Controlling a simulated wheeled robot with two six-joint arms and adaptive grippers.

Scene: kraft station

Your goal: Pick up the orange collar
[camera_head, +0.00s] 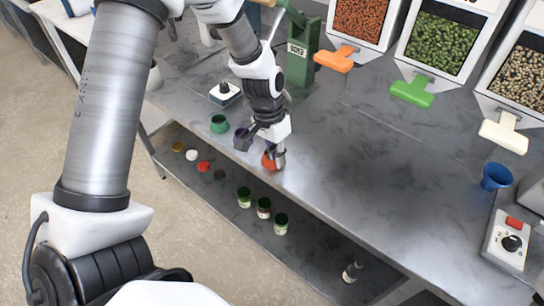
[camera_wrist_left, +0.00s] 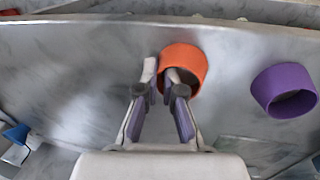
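The orange collar (camera_head: 268,162) stands on the grey bench near its front edge. In the left wrist view the collar (camera_wrist_left: 190,58) is an open ring that widens toward its rim. My left gripper (camera_head: 273,150) is low over it. In the left wrist view my left gripper (camera_wrist_left: 162,73) has one fingertip inside the ring and the other just outside, with the collar's wall pinched between them. The fingers hide part of the collar. No gap shows under it clearly. My right gripper is in neither view.
A purple collar (camera_wrist_left: 285,90) stands beside the orange one, and a green collar (camera_head: 219,124) beyond it. A blue cup (camera_head: 496,177) and a control box (camera_head: 508,240) are at the right. Several jars and caps lie on the lower shelf (camera_head: 220,199). Bins line the back.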

